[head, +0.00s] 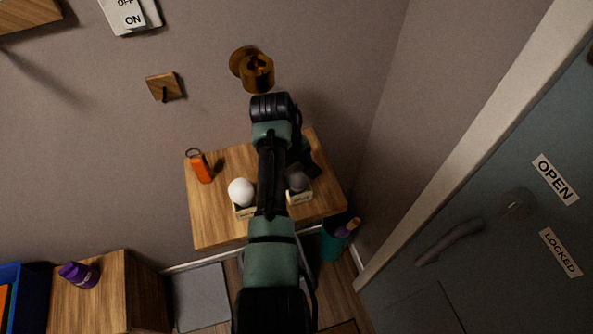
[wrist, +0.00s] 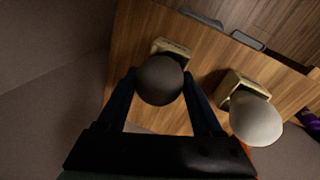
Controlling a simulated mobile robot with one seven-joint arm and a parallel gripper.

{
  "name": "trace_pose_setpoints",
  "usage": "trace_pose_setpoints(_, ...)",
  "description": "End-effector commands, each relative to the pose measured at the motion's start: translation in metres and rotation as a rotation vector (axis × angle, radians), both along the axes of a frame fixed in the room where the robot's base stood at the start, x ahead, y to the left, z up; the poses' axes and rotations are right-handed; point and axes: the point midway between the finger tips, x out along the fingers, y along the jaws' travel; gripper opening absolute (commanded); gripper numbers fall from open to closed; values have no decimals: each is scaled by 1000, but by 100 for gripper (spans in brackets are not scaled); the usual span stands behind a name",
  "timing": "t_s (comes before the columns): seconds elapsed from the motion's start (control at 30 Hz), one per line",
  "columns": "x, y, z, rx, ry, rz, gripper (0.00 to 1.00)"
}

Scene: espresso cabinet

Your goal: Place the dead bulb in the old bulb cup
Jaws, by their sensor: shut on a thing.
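The dead bulb (wrist: 160,82) is a dark grey globe between the two fingers of my gripper (wrist: 161,76) in the wrist view. My gripper is shut on it. In the head view the dark bulb (head: 297,180) shows just right of my arm, at the right-hand cream cup (head: 301,196). In the wrist view that cup (wrist: 172,45) shows just beyond the bulb. The bulb hides part of the cup, so I cannot tell whether its base is inside or just above. The cup labels are too small to read.
A white bulb (head: 240,191) sits in another cream cup (head: 246,212) to the left on the wooden shelf (head: 215,225). An orange tag (head: 201,168) lies at the shelf's left. An empty-looking brass socket (head: 257,72) is on the wall above. A teal bin (head: 333,243) stands lower right.

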Motion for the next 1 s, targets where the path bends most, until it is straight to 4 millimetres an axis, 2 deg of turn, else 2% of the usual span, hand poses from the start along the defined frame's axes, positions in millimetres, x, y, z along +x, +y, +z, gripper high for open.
trace_pose_setpoints(0.03,0,0,-1,0,0,0,71)
trace_pose_setpoints(0.17,0,0,-1,0,0,0,94)
trace_pose_setpoints(0.2,0,0,-1,0,0,0,98)
trace_pose_setpoints(0.57,0,0,6,0,-2,0,98)
trace_pose_setpoints(0.73,-2,5,30,0,-4,1,98)
trace_pose_setpoints(1.0,-8,14,87,1,-5,1,98)
